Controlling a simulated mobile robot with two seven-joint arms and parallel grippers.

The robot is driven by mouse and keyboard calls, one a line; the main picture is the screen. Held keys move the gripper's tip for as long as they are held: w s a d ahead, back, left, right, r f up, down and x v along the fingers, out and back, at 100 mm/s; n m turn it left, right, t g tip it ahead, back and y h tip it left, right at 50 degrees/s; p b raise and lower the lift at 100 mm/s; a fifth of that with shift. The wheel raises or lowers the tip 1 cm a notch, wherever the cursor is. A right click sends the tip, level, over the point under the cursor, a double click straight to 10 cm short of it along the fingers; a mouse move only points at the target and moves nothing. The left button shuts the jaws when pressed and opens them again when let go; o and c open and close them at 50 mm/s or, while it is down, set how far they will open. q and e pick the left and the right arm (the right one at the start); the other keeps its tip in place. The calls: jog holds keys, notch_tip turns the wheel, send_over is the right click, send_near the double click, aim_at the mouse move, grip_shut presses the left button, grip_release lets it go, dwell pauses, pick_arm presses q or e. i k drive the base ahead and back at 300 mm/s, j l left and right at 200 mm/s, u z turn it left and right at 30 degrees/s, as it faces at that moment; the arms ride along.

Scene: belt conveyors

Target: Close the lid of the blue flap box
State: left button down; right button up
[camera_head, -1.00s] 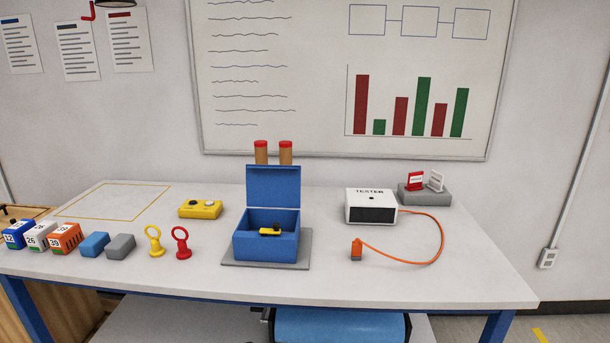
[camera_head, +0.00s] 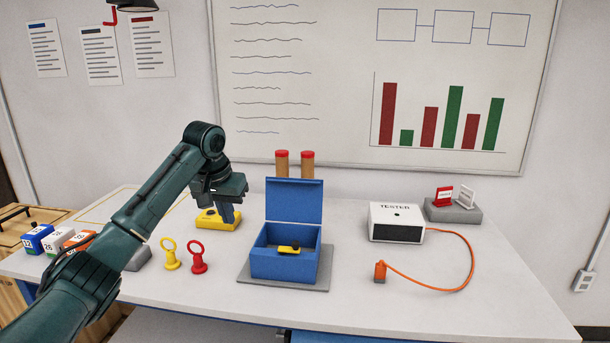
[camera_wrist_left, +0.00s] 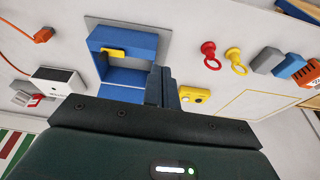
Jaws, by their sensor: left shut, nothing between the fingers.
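The blue flap box (camera_head: 284,267) stands on a grey plate (camera_head: 318,281) in the middle of the table. Its lid (camera_head: 294,200) stands open, upright at the back edge. A small yellow and black item (camera_head: 289,249) lies inside the box. My left gripper (camera_head: 228,219) is shut and empty, pointing down to the left of the lid, close to a yellow two-knob unit. In the left wrist view the box (camera_wrist_left: 137,47) shows upside down beside the shut fingers (camera_wrist_left: 164,70), which are apart from it. My right gripper is not in view.
The yellow unit (camera_head: 208,222) sits behind the yellow ring (camera_head: 170,256) and red ring (camera_head: 197,259). Two red-topped cylinders (camera_head: 282,162) stand behind the lid. A white tester (camera_head: 396,222) with an orange cable is at right. The table front before the box is clear.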

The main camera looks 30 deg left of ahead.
aim_at(291, 200)
jog(key=i, duration=1.25)
